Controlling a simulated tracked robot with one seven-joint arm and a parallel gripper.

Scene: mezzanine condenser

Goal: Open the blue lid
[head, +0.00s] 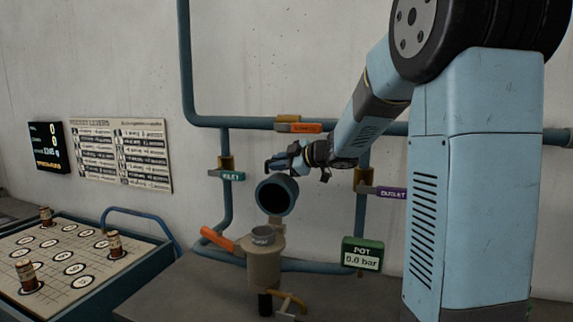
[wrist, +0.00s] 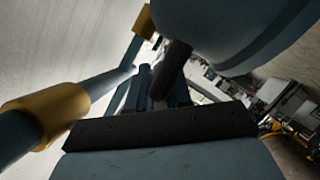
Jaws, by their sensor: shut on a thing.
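The blue lid (head: 291,194) is raised and tilted above the pot (head: 263,263), its dark hollow underside turned toward the head camera. The pot's top (head: 263,237) is uncovered. My gripper (head: 278,163) is at the lid's upper edge, behind it. In the wrist view the lid (wrist: 235,25) fills the upper right, and a dark bar-like handle (wrist: 175,65) runs from it to between my fingers (wrist: 160,88). My gripper is shut on this handle. The exact contact is partly hidden.
Blue pipes with an orange-handled valve (head: 298,127), a green inlet valve (head: 230,175) and a purple outlet valve (head: 388,192) surround the lid. An orange lever (head: 217,238) is left of the pot. A green gauge (head: 362,254) reads 0.0 bar. A board table (head: 75,265) stands left.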

